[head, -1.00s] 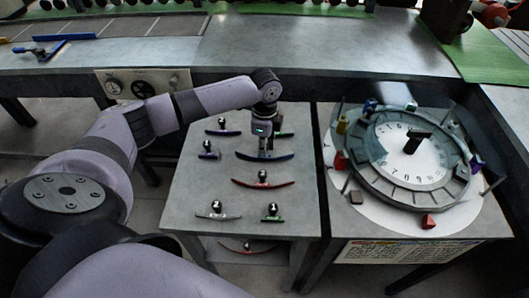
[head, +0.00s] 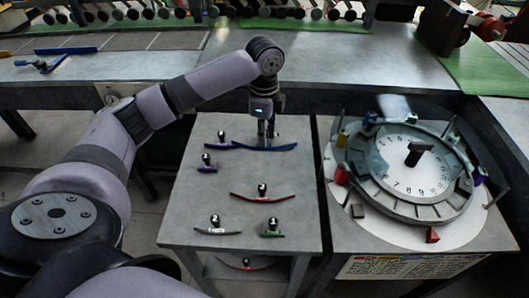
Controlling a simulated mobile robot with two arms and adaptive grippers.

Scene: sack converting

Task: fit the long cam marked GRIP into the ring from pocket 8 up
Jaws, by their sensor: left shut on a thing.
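My left gripper (head: 266,137) is shut on the knob of a long blue cam (head: 280,148) and holds it over the left table. The cam seems level and a little above the tabletop; its marking is too small to read. The ring (head: 376,205) lies on the right table around a white numbered dial (head: 406,184), with several pockets along its band. Numerals around 7, 8 and 9 show on the near side of the dial. My right gripper is not in view.
Other knobbed cams rest on the left table (head: 190,180): purple (head: 207,168), dark red (head: 250,197), grey (head: 210,229), green (head: 270,233). Coloured blocks, including a red one (head: 432,236), and thin upright posts surround the ring. A dark pointer (head: 412,156) stands on the dial.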

